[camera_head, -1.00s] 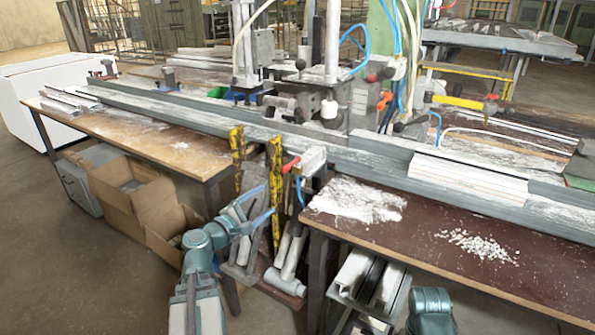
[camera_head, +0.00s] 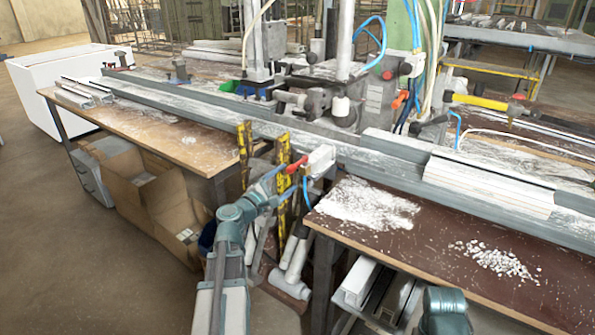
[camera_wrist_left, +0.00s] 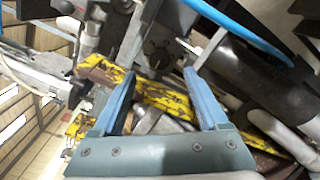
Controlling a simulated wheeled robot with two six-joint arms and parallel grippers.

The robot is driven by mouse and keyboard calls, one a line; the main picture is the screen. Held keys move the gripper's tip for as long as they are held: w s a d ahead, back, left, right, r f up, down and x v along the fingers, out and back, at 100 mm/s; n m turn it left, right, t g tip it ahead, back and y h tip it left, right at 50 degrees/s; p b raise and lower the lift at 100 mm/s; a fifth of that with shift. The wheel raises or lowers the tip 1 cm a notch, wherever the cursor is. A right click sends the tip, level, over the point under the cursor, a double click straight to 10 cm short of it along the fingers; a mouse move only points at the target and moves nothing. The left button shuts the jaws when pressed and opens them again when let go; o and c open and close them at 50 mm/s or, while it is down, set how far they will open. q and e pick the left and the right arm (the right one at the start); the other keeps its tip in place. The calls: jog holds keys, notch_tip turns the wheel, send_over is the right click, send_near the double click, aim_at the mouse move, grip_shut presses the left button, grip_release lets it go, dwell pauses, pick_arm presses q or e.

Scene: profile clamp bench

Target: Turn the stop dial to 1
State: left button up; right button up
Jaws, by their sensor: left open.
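My left gripper (camera_head: 278,181) is open in front of the machine's gap between the two benches, close to a red-handled lever (camera_head: 297,165) on a white block (camera_head: 321,158). In the left wrist view its two blue fingers (camera_wrist_left: 160,76) are apart with nothing clearly held between them. Beyond the fingertips is a dark grey plate with a round part (camera_wrist_left: 160,52); I cannot tell whether this is the stop dial. No dial numbers are readable. My right gripper is not in view; only a teal part of my right arm shows at the bottom.
Yellow-and-black worn bars (camera_head: 245,150) stand beside my left gripper, and one crosses behind the fingers in the wrist view (camera_wrist_left: 155,95). A long grey profile rail (camera_head: 390,167) spans both benches. Cardboard boxes (camera_head: 165,210) sit under the left bench. A dark cylinder (camera_wrist_left: 255,80) is close on the right.

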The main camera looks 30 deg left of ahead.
aim_at(297, 170)
pick_arm(q)
jog(key=w, duration=0.6)
jog(key=shift+w+d, duration=0.3)
grip_shut()
